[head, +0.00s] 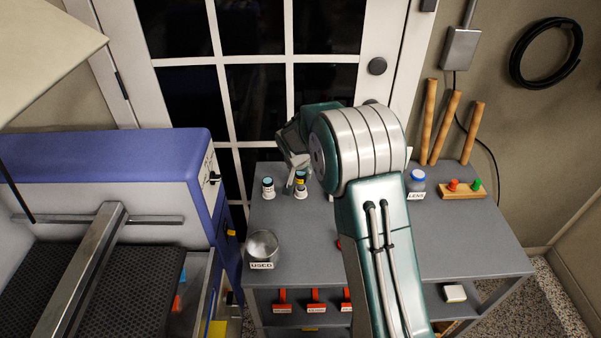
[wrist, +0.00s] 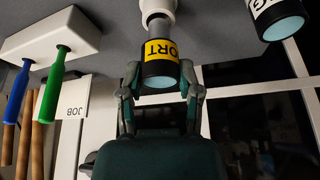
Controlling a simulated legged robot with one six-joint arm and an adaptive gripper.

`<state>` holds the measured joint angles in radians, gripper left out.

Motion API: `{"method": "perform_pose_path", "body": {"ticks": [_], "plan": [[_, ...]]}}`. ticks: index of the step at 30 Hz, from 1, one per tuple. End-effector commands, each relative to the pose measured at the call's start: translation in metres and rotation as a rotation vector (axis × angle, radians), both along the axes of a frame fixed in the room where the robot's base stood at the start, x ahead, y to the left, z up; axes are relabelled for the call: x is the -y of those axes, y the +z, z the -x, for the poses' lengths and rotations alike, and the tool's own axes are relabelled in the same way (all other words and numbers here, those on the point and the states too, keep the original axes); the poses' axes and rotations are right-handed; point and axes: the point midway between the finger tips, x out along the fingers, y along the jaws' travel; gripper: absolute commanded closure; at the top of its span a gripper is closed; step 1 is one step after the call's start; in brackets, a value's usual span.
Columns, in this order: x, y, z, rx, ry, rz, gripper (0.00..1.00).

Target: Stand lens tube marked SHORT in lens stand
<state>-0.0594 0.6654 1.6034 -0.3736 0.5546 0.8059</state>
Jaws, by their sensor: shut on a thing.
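The lens tube with a yellow label (wrist: 160,50), of which "ORT" shows, is between the fingers of my gripper (wrist: 160,75) in the wrist view. My gripper is shut on it. The tube has a black end with a pale blue lens; its narrower grey end meets a white round holder (wrist: 158,8), apparently the lens stand. I cannot tell whether it is seated. In the head view, the tube (head: 301,176) is directly above the white stand (head: 301,192), beside my gripper (head: 291,182). A white-labelled tube (head: 268,188) stands to the left; it also shows in the wrist view (wrist: 282,22).
A glass cup marked USED (head: 262,246) is at the table's front left. A blue-lidded LENS jar (head: 417,182) and a wooden block (head: 462,190) with red and green pieces are at right. My arm hides the table's middle. A blue and white machine (head: 110,190) is at left.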

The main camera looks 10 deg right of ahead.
Motion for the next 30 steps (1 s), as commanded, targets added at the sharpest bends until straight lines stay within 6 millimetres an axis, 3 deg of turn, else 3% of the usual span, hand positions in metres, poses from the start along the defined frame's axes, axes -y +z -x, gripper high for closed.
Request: {"method": "perform_pose_path", "body": {"ticks": [30], "plan": [[0.0,-0.022,0.0,0.0,0.0,0.0,1.0]]}}
